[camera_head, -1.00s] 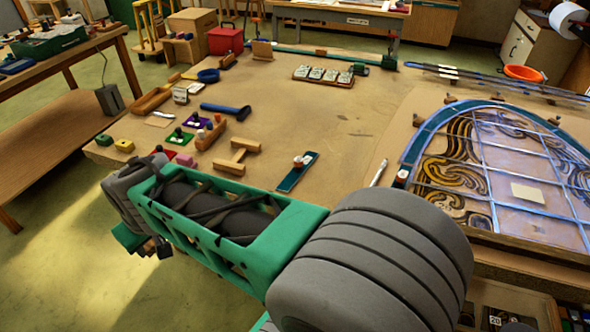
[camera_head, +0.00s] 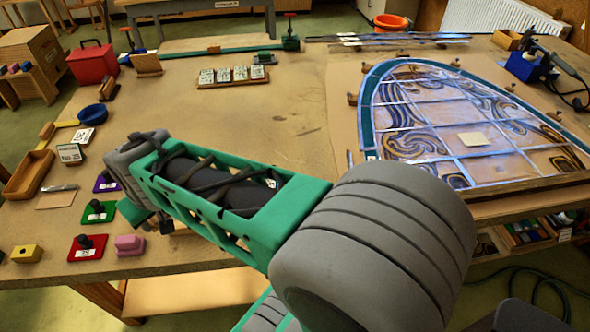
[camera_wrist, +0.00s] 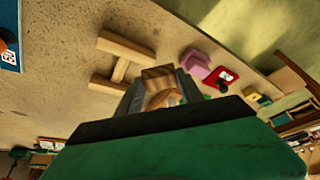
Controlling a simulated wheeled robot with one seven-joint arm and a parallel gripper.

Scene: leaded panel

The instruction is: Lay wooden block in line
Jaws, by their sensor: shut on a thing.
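My gripper (camera_wrist: 160,90) shows in the wrist view, with one finger on each side of a small wooden block (camera_wrist: 158,74). It is shut on this block, whose brown end face is toward the camera. A lighter curved part shows just below that face. An H-shaped wooden piece (camera_wrist: 119,68) lies on the table beyond the gripper, to the left. In the head view my forearm hides that piece, and the block and fingertips cannot be made out there. I cannot tell which line the task means.
A pink block (camera_head: 130,245), a yellow block (camera_head: 26,253) and red (camera_head: 88,247), green (camera_head: 98,212) and purple (camera_head: 107,182) cards with black knobs sit near the table's left front edge. The leaded panel (camera_head: 372,115) lies at right. The table's middle (camera_head: 290,100) is mostly clear.

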